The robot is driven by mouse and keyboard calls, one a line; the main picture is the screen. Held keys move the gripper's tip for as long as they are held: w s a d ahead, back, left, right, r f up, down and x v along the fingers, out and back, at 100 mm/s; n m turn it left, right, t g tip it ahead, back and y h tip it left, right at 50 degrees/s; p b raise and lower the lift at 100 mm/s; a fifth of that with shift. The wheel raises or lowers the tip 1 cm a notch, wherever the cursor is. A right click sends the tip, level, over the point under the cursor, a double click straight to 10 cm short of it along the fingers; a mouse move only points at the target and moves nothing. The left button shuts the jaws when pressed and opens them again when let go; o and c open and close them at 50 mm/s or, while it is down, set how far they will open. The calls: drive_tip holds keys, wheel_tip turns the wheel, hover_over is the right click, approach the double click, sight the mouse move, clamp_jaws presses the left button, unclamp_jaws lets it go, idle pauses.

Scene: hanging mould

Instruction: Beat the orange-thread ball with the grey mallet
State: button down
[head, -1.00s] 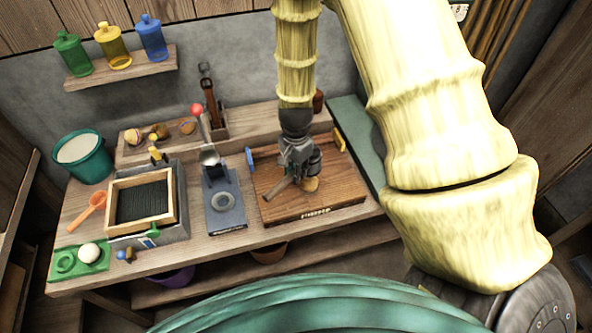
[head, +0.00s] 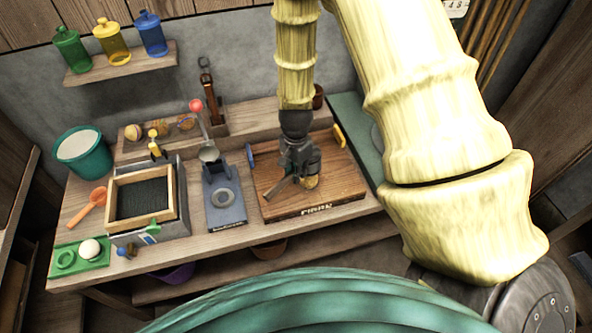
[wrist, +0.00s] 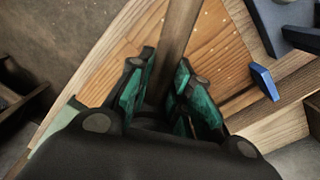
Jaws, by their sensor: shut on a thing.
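My gripper (head: 297,172) is shut on a brown wooden handle (wrist: 178,40), which runs out between its green-padded fingers in the wrist view. I take this handle to be the mallet's; a short stick end (head: 281,188) shows at the gripper's lower left in the head view. The mallet's grey head cannot be told apart from the dark gripper parts. A tan-orange ball (head: 311,183) sits on the wooden board (head: 345,185), just below and right of the gripper. Its thread is too small to make out, and I cannot tell whether anything touches it.
Several small balls (head: 133,132) lie on the back ledge. A wood-framed mould (head: 145,197), a teal bucket (head: 84,155) and a green tray (head: 66,260) fill the bench's left. A blue block (wrist: 263,82) borders the board.

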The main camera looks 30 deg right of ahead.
drive_tip(key=shift+r, duration=0.85)
drive_tip(key=shift+f, duration=0.15)
wheel_tip(320, 180, down, 4)
drive_tip(key=shift+f+b, duration=0.1)
drive_tip(key=shift+b, duration=0.9)
drive_tip(key=shift+a+r+p, duration=0.1)
drive_tip(key=shift+r+p, duration=1.65)
drive_tip(key=shift+r, duration=0.4)
drive_tip(key=shift+r+p, duration=1.95)
drive_tip(key=shift+r, duration=0.5)
